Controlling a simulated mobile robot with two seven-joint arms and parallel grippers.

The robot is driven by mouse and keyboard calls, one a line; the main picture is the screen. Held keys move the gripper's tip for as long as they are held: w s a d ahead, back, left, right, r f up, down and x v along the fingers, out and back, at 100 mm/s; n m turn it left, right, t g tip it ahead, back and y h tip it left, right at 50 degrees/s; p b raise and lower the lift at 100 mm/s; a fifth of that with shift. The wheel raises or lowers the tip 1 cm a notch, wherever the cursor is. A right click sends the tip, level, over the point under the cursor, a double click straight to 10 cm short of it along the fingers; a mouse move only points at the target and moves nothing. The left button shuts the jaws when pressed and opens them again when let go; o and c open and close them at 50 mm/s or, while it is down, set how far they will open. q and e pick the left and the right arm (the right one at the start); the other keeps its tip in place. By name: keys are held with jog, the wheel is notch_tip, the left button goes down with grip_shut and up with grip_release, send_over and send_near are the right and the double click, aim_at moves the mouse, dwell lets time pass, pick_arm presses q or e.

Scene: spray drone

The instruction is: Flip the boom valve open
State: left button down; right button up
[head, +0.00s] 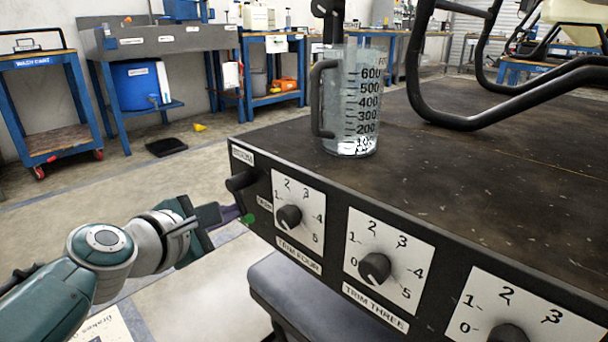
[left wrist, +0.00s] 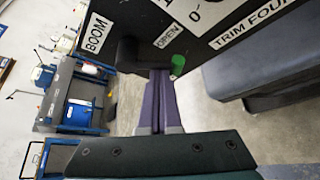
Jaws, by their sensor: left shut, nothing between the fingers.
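The boom valve's black lever (head: 240,181) sits at the left end of the black control panel, under the BOOM label (head: 243,155). In the left wrist view the lever (left wrist: 140,52) lies beside the OPEN label (left wrist: 166,38) and a small green cylinder (left wrist: 178,61). My left gripper (head: 238,213) is shut and empty, its purple fingers just below the lever near the green part. In the left wrist view the fingertips (left wrist: 159,76) overlap the lever's edge; I cannot tell whether they touch. My right gripper is out of view.
Trim dials (head: 289,216) line the panel to the right of the valve. A measuring jug (head: 351,110) stands on the dark tabletop (head: 440,160) above. Black tubular rails (head: 500,105) are at the right. A grey padded seat (head: 310,300) is below the panel. Open floor lies left.

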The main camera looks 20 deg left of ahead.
pick_arm(q)
jog(key=n+g+h+p, duration=0.1)
jog(key=p, duration=0.1)
jog(key=d+r+n+h+p, duration=0.1)
jog(key=p, duration=0.2)
jog(key=shift+s+r+n+g, duration=0.15)
jog(key=shift+r+n+g, duration=0.15)
jog(key=shift+n+g, duration=0.1)
jog(key=n+h+p, duration=0.1)
jog(key=r+n+g+h+p, duration=0.1)
jog(key=p, duration=0.1)
jog(key=shift+s+d, duration=0.15)
jog(key=shift+d, duration=0.15)
jog(key=shift+r, duration=0.1)
dwell(0.3)
dwell(0.5)
